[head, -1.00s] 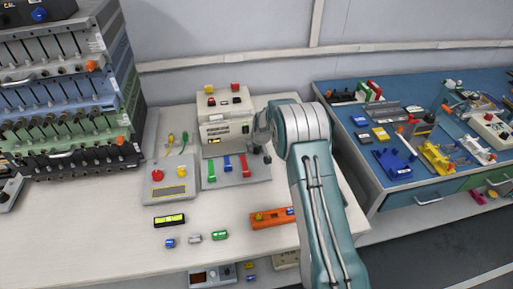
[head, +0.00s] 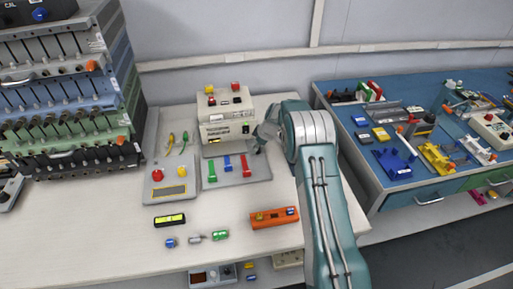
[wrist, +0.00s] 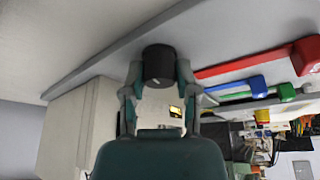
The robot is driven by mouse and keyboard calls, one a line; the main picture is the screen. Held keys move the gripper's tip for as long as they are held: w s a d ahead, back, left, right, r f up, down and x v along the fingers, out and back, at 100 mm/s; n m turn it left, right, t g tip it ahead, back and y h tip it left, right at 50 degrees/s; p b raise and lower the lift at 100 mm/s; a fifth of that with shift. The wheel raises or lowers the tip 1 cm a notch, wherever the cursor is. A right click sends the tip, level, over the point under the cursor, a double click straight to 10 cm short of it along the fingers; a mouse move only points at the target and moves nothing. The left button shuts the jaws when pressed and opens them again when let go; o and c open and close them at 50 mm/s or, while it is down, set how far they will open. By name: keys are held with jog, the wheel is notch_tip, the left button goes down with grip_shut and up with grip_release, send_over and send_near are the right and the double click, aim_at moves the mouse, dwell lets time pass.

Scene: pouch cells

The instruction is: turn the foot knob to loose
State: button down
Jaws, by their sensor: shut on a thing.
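The black foot knob (wrist: 158,63) sits on a grey plate at the upper middle of the wrist view. My gripper (wrist: 158,80) has one finger on each side of the knob and is shut on it. A small pale mark shows at the knob's near edge; which setting it points to I cannot tell. In the head view my gripper (head: 261,142) is at the right end of the grey base plate (head: 230,179), beside the cream device (head: 226,131). The knob is hard to make out there.
Red (head: 245,166), blue (head: 228,163) and green (head: 212,171) levers stand on the base plate left of my gripper. A control box (head: 168,176) is further left. An orange block (head: 273,219) lies in front. A blue bench (head: 400,150) stands to the right.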

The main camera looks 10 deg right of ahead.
jog(key=shift+n, duration=0.6)
jog(key=c, duration=0.6)
grip_release()
jog(key=shift+c, duration=0.2)
jog(key=v, duration=1.1)
jog(key=shift+w+d+r, duration=0.15)
jog(key=shift+d+r, duration=0.2)
jog(key=shift+d, duration=0.05)
